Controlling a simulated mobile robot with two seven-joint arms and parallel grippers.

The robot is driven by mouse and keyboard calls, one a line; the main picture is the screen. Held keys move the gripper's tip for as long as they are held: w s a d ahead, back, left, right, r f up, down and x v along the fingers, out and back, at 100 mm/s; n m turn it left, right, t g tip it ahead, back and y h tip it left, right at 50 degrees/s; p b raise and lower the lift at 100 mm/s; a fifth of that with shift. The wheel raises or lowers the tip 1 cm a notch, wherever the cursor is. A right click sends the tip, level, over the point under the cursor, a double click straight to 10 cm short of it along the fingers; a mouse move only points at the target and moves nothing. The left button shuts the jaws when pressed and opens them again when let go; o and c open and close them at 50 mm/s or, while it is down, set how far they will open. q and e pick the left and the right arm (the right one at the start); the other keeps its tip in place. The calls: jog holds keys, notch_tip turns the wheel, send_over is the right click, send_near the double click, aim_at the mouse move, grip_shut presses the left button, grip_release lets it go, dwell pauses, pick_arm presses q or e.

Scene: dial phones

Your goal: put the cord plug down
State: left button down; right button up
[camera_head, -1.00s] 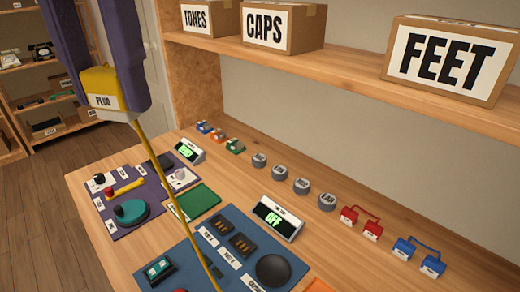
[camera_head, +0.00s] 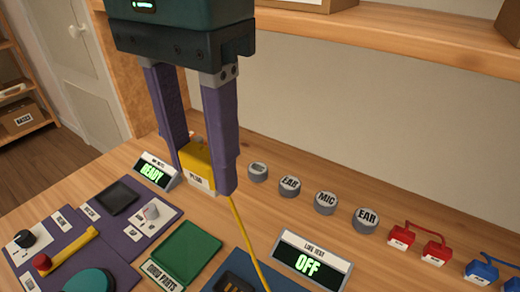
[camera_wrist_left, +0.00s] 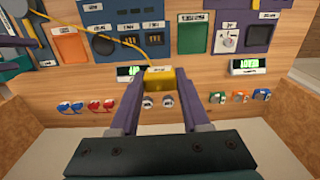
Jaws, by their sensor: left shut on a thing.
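The yellow cord plug (camera_head: 197,165) with a white PLUG label is held between the purple fingers of my left gripper (camera_head: 203,170). The gripper is shut on it, above the table near the READY display. A yellow cord (camera_head: 246,240) runs down from the plug toward the front of the table. In the left wrist view the plug (camera_wrist_left: 159,78) sits between the fingertips, and its cord (camera_wrist_left: 105,37) runs to the upper left. The table under the plug is partly hidden by the gripper. My right gripper is not clearly seen.
A READY display (camera_head: 155,171) and an OFF line test display (camera_head: 312,261) stand on the table (camera_head: 270,222). A green tray (camera_head: 187,249) lies between them. Several grey EAR and MIC caps (camera_head: 325,202) line the back, with red linked blocks (camera_head: 416,239) right. A shelf (camera_head: 400,30) overhangs behind.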

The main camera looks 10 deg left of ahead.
pick_arm(q)
jog(key=b, duration=0.4)
send_near(231, 281)
jog(key=shift+s+d+f, duration=0.15)
jog(key=shift+s+d, duration=0.05)
jog(key=shift+s, duration=0.15)
jog(key=shift+s+d+f, duration=0.15)
jog(key=shift+s+f, duration=0.05)
jog(key=shift+s, duration=0.15)
jog(key=shift+f+b, duration=0.75)
jog(key=shift+f, duration=1.75)
pick_arm(e)
jog(key=shift+f, duration=3)
pick_arm(q)
jog(key=shift+f, duration=0.15)
pick_arm(e)
jog(key=shift+w, duration=0.1)
pick_arm(q)
jog(key=shift+c, duration=1.9)
grip_release()
